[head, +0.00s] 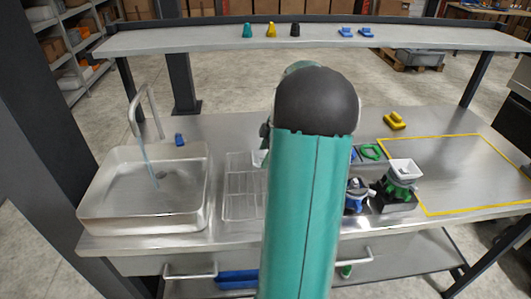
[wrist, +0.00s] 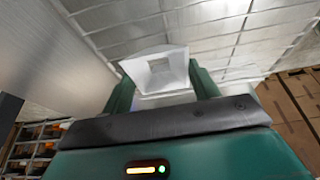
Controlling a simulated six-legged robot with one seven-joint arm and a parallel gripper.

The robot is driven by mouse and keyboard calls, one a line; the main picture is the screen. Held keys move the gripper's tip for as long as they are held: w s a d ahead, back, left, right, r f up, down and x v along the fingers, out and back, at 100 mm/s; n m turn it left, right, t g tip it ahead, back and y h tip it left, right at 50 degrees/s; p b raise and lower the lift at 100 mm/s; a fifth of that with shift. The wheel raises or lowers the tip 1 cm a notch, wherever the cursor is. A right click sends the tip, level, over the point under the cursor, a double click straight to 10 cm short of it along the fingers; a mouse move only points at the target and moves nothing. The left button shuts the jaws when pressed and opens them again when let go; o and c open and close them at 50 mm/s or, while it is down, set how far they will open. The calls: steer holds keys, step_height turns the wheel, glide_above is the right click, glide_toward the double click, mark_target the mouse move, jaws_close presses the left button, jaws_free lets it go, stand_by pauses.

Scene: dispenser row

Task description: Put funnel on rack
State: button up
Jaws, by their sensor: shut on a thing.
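My gripper (wrist: 161,84) is shut on a white funnel (wrist: 158,68) with a square mouth, seen between the two green fingers in the wrist view. In the head view my arm hides the gripper, and only a small white piece (head: 260,158) shows at the arm's left edge, over the wire rack's back right side. The wire rack (head: 243,192) lies on the steel counter right of the sink. Its right part is hidden behind my arm.
The sink (head: 148,190) with its tap is at the left. Right of my arm stand a blue device (head: 357,196) and a green device topped by a white hopper (head: 404,169). A yellow-outlined area (head: 460,175) is clear. A raised shelf (head: 190,38) spans the back.

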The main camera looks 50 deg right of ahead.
steer(key=shift+f, duration=0.15)
steer(key=o, duration=1)
steer(key=v, duration=1.2)
steer(key=w+a+r+m+h, duration=0.1)
steer(key=w+a+r+m, duration=0.15)
steer(key=a, duration=0.95)
steer(key=w+a+r+m+h, duration=0.1)
steer(key=w+a+r, duration=0.2)
steer(key=a, duration=1)
steer(key=s+a+f+m, duration=0.1)
steer(key=s+a, duration=0.2)
steer(key=a, duration=0.3)
steer(key=s+a+f+m+t, duration=0.1)
steer(key=s+a+m, duration=0.1)
steer(key=a, duration=0.5)
steer(key=s+a+f+m+t, duration=0.1)
steer(key=s+a+f, duration=0.1)
steer(key=s+a, duration=0.2)
steer(key=a, duration=0.3)
steer(key=shift+m+h, duration=0.35)
steer(key=shift+h, duration=0.05)
